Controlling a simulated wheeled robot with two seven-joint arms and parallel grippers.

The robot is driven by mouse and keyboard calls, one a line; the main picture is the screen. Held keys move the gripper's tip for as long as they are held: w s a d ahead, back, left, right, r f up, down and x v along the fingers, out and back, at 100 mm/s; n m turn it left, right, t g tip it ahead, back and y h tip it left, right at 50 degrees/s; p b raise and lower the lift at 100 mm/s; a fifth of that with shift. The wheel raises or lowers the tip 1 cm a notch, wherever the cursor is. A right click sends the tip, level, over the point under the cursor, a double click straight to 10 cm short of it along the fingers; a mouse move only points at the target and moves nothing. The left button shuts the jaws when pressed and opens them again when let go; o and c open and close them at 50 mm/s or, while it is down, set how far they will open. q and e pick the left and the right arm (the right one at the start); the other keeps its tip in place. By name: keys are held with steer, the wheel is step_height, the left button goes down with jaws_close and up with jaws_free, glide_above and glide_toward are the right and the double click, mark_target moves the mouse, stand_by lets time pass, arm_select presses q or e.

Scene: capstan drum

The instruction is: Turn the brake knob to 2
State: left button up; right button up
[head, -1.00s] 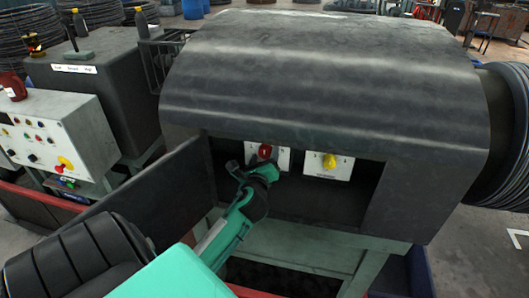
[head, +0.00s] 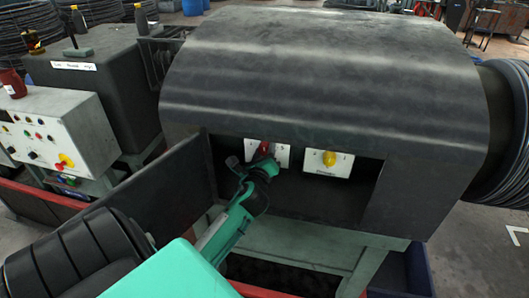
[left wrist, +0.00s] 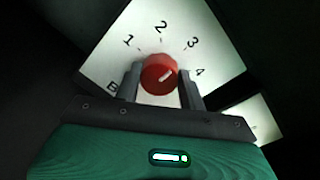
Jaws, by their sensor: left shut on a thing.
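A red round knob (head: 265,147) sits on a white plate (head: 283,155) inside the open recess of the dark housing. In the left wrist view the red knob (left wrist: 158,75) has a white pointer mark aimed up and right, around the 3 to 4 side of the dial. The numbers 1, 2, 3 and 4 show around it on the plate (left wrist: 165,22), with 2 near the top. My left gripper (head: 254,166) is shut on the red knob, with one finger on each side in the left wrist view (left wrist: 160,88). My right gripper is out of view.
A yellow knob on a second white plate (head: 314,168) sits just right of the red one. The dark housing (head: 320,75) overhangs the recess, and an open door panel (head: 160,200) stands to its left. A control box (head: 70,135) is further left.

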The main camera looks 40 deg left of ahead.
arm_select(q)
steer(key=n+p, duration=0.1)
steer(key=n, duration=0.4)
steer(key=shift+n+h+p, duration=0.3)
steer(key=shift+n+p, duration=0.05)
steer(key=shift+n, duration=1.15)
steer(key=o, duration=1)
steer(key=shift+c, duration=0.2)
steer(key=shift+s, duration=0.1)
